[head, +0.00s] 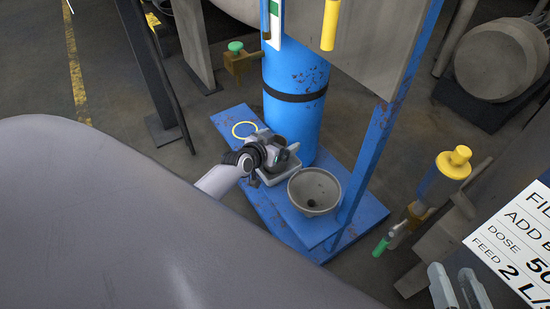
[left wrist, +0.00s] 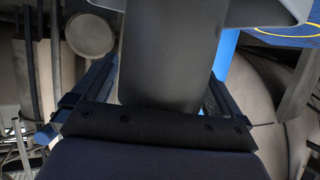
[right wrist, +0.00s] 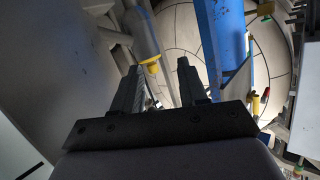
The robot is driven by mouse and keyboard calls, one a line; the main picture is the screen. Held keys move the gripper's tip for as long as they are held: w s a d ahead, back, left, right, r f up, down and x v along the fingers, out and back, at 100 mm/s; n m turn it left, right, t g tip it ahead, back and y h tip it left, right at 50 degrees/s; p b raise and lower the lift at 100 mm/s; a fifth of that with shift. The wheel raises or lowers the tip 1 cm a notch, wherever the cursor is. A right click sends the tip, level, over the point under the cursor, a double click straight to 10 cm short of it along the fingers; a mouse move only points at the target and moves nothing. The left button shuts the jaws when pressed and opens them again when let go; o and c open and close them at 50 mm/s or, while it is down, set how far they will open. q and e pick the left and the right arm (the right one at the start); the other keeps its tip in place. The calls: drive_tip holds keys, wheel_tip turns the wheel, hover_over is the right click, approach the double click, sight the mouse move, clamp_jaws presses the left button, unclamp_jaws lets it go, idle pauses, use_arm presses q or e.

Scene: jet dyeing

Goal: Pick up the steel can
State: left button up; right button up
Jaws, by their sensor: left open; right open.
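A dark grey cylinder (left wrist: 170,55), which looks like the steel can, fills the space between the two fingers of my left gripper in the left wrist view. My left gripper (head: 280,157) is open around it, low over the blue platform in the head view. There the gripper mostly hides the can. I cannot tell whether the fingers touch it.
A blue column (head: 296,112) and a blue post (head: 362,165) stand close by. A yellow-capped fitting (head: 453,163) is at right.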

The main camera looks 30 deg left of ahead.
use_arm(q)
drive_tip(key=c, duration=1.4)
drive_tip(key=shift+c, duration=0.2)
drive_tip(key=shift+r, duration=0.2)
